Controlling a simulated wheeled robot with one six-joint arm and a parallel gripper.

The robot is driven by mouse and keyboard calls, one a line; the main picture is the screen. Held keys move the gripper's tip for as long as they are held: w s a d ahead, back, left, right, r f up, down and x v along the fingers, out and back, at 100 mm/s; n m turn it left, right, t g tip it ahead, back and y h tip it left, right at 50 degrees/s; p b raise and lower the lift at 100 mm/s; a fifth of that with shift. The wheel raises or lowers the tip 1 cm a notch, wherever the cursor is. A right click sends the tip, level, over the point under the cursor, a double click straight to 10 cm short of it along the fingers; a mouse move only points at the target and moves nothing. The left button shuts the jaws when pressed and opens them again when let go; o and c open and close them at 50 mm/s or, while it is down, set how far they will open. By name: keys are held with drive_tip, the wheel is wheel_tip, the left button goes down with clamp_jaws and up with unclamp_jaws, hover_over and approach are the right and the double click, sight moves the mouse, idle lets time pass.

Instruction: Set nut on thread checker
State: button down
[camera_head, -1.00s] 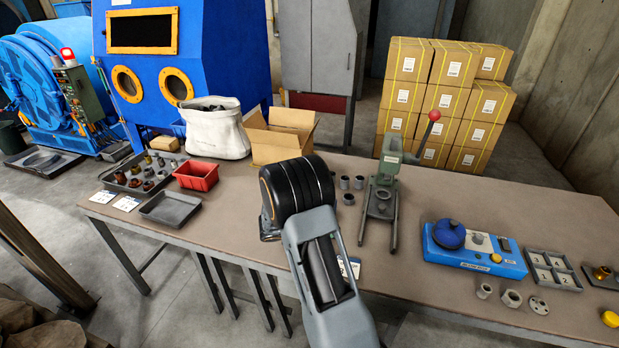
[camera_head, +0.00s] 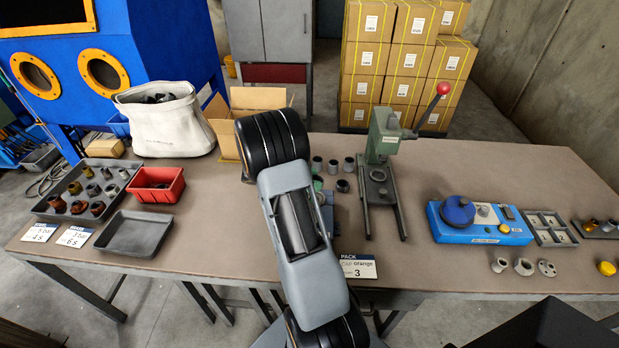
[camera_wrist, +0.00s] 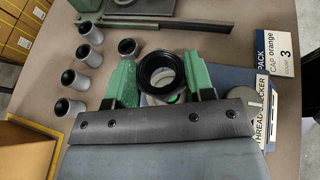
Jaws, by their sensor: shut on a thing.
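My gripper (camera_wrist: 161,78) shows in the wrist view with its two green fingers on either side of a dark round nut (camera_wrist: 160,66). It is shut on the nut, and I look into the nut's open ring. Below and behind the nut is the thread checker, a blue-grey block (camera_wrist: 232,79) with a "THREAD CHECKER" label (camera_wrist: 262,115). A pale round part shows through and under the nut. I cannot tell whether the nut touches it. In the head view my arm hides the nut and most of the checker.
Several grey sleeves (camera_wrist: 90,32) stand beside the gripper. A green press with a red-knobbed lever (camera_head: 381,150) stands right of my arm. A card reading "PACK CAP orange 3" (camera_head: 357,267) lies at the front edge. A blue tester (camera_head: 480,223) sits farther right.

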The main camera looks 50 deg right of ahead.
drive_tip(key=shift+f+b, duration=1.95)
drive_tip(key=shift+f, duration=0.6)
drive_tip(key=shift+w+a+p, duration=0.1)
drive_tip(key=shift+a+p, duration=0.05)
drive_tip(key=shift+p, duration=0.15)
drive_tip(key=shift+f+b, duration=0.3)
drive_tip(key=shift+f, duration=0.05)
drive_tip(key=c, duration=0.8)
unclamp_jaws()
drive_tip(key=shift+p+v, duration=2.1)
drive_tip(key=shift+v, duration=3.4)
